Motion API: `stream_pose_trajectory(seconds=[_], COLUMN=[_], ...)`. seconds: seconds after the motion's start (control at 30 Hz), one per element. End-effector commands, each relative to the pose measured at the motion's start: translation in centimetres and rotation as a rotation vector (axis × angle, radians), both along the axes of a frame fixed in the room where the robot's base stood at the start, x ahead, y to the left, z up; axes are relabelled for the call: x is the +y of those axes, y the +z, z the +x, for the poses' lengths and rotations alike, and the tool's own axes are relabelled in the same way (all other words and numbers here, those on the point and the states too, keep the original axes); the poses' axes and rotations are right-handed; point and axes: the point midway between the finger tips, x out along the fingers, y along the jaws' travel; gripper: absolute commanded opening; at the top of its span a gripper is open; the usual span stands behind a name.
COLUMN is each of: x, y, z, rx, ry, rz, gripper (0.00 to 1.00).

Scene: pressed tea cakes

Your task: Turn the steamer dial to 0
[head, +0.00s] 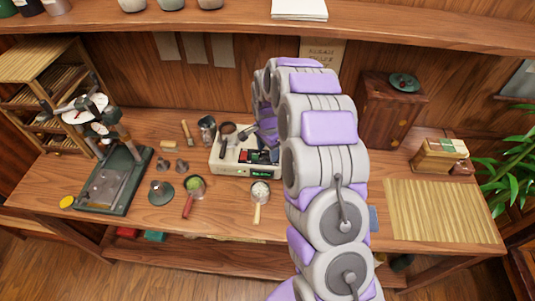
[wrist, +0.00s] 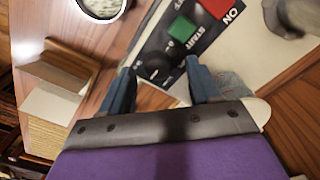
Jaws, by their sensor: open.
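In the head view my arm hides most of the gripper.
A strainer with pale contents (head: 260,190) lies in front of the steamer, and a red-handled one (head: 194,186) lies to its left. A press (head: 112,180) stands at far left. A bamboo mat (head: 440,212) covers the table's right end; a wooden cabinet (head: 387,112) stands behind it.

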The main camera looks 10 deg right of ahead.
Motion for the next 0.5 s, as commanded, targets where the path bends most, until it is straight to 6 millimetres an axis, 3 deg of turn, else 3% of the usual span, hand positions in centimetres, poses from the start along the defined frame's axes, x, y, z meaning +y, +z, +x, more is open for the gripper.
stream_pose_trajectory(seconds=[0.2, 0.5], x=[-0.2, 0.0], y=[-2.1, -2.2], z=[-0.1, -0.1], rx=[0.004, 0.002], ry=[-0.001, -0.001], rz=[0.002, 0.0], gripper=[0.63, 0.63])
